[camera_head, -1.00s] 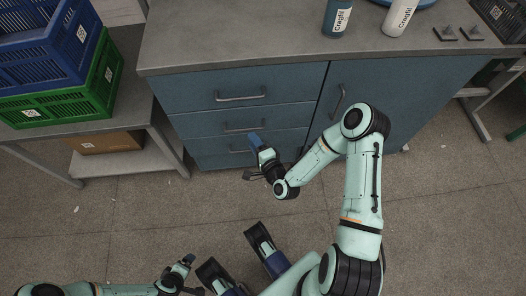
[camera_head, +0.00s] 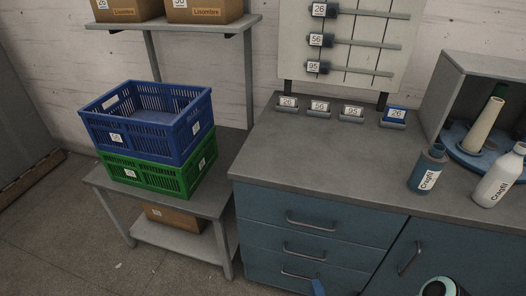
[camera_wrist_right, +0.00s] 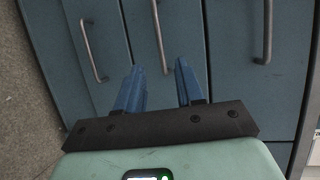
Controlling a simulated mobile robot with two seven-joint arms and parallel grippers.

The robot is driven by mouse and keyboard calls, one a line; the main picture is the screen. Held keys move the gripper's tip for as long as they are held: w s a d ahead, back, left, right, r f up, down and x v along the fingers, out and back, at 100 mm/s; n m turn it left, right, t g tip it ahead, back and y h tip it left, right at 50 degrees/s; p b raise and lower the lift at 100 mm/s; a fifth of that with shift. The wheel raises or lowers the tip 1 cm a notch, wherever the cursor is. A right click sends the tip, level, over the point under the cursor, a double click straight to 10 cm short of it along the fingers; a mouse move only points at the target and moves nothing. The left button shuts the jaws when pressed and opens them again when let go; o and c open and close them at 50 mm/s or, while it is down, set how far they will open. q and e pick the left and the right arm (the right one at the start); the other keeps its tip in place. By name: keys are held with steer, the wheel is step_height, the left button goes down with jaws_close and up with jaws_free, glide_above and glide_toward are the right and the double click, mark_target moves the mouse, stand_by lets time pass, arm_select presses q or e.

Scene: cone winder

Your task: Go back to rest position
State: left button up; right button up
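My right gripper (camera_wrist_right: 159,68) is open in the wrist view, its two blue fingers apart with nothing between them. It faces the blue drawer fronts (camera_wrist_right: 222,75) and their bar handles. In the head view only a blue fingertip of the right gripper (camera_head: 317,287) shows at the bottom edge, in front of the drawers (camera_head: 300,222). Part of my right arm (camera_head: 440,288) shows at the bottom right. My left arm and gripper are outside the views.
A grey worktop (camera_head: 310,160) holds a dark bottle (camera_head: 428,170) and a white bottle (camera_head: 498,177) at the right. A blue crate (camera_head: 150,130) sits on a green crate (camera_head: 160,178) on a side table at left. Open floor (camera_head: 75,240) lies at the lower left.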

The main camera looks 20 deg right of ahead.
steer(key=s+a+f+n+g+y, duration=0.2)
steer(key=s+a+f+n+g, duration=0.35)
steer(key=f+n, duration=0.25)
steer(key=s+a+f+n+g+y, duration=0.35)
steer(key=s+f+n+g, duration=0.3)
steer(key=f, duration=0.25)
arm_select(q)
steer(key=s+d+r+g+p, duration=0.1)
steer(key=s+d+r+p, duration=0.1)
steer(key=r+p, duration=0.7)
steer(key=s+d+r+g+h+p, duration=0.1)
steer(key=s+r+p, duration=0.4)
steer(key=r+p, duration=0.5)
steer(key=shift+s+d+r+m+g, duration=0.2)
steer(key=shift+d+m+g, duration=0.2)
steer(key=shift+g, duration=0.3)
arm_select(e)
steer(key=s+a+r+n+g, duration=0.1)
steer(key=s+r, duration=0.3)
steer(key=r, duration=0.5)
steer(key=s+a+r+n+g, duration=0.1)
steer(key=s+a+r+g, duration=0.2)
steer(key=r, duration=0.7)
steer(key=shift+s+a+r+g, duration=0.2)
steer(key=shift+s+a+g, duration=0.1)
steer(key=shift+s, duration=0.35)
steer(key=shift+y, duration=0.25)
